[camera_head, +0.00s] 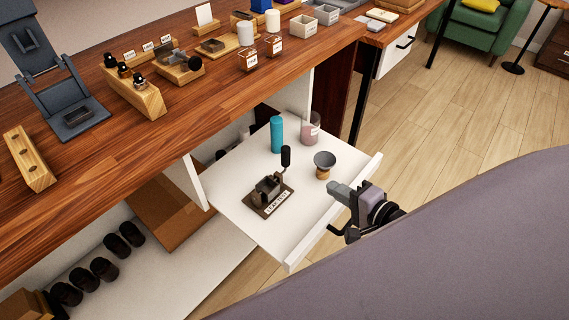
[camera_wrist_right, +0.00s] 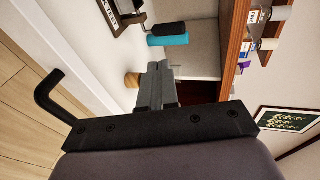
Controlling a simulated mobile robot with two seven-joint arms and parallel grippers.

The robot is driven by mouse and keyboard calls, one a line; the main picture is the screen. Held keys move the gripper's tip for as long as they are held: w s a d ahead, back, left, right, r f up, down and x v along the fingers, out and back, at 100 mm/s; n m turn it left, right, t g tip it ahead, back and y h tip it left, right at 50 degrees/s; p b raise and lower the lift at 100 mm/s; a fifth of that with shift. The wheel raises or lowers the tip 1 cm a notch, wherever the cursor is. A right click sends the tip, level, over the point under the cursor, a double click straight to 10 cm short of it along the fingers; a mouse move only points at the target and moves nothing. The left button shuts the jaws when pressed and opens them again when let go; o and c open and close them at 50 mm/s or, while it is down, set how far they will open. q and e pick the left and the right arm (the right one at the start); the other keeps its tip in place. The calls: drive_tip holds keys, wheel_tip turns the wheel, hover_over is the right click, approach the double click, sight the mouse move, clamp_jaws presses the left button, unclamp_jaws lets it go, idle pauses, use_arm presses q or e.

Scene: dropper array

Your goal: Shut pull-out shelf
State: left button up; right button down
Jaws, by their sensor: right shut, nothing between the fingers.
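The white pull-out shelf (camera_head: 240,205) stands well out from the cabinet under the wooden counter. It also shows in the right wrist view (camera_wrist_right: 85,45). Its raised front edge (camera_head: 310,237) faces my right arm. A black bar handle (camera_head: 334,230) sits on that front, and its bent end shows in the wrist view (camera_wrist_right: 47,95); part of it is hidden behind my gripper. My right gripper (camera_head: 337,190) is shut and empty, with its fingertips (camera_wrist_right: 155,75) over or close to the front edge; contact cannot be told. My left gripper is not in view.
On the shelf stand a teal cylinder (camera_head: 277,134), a pinkish glass jar (camera_head: 310,128), a funnel-topped cup (camera_head: 324,165) and a dark lever device (camera_head: 269,190). The counter (camera_head: 190,110) holds several items. A lower shelf (camera_head: 180,255) holds dark cups. Wooden floor is open at right.

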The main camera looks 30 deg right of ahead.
drive_tip(key=b, duration=0.1)
approach(289, 160)
drive_tip(key=x, duration=0.5)
drive_tip(key=shift+s+f, duration=0.15)
drive_tip(key=shift+f, duration=0.1)
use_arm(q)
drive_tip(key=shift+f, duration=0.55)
use_arm(e)
drive_tip(key=shift+w+a, duration=0.15)
drive_tip(key=shift+w, duration=0.65)
drive_tip(key=shift+w, duration=0.1)
